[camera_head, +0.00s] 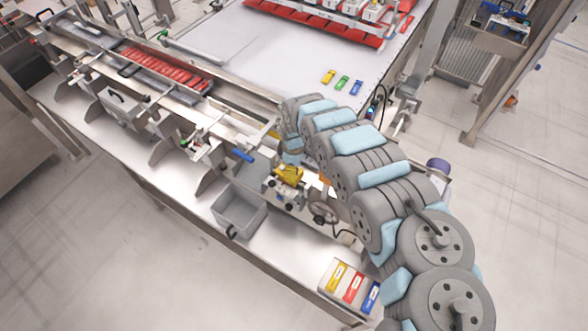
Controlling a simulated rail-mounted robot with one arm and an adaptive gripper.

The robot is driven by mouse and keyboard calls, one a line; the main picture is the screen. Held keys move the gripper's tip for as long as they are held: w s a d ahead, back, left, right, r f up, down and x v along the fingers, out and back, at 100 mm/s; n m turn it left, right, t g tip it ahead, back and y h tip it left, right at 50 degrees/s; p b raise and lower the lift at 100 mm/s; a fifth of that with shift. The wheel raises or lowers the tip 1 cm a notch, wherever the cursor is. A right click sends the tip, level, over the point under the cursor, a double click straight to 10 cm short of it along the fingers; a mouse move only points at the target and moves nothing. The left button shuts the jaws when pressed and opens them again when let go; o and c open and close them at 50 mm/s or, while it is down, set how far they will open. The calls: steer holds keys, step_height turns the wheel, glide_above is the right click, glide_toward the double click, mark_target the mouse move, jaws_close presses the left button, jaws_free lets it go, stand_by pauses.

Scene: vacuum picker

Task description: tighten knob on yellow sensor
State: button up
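A yellow part (289,176), which looks like the yellow sensor, sits on a small metal bracket assembly at the middle of the machine's front. Its knob is too small to make out. My grey and light-blue arm comes in from the lower right and curls over so that its end is just above and behind the yellow part. My gripper (292,158) is mostly hidden below the last arm link. I cannot tell whether its fingers are open or touch anything.
A grey open bin (240,207) stands left of the yellow part. A blue handle (243,155) sticks out nearby. A holder (347,288) with yellow, red and blue pieces is at the front right. Small yellow, green and blue pieces (342,83) lie on the white table behind.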

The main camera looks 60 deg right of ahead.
steer(key=shift+f, duration=0.25)
jaws_close()
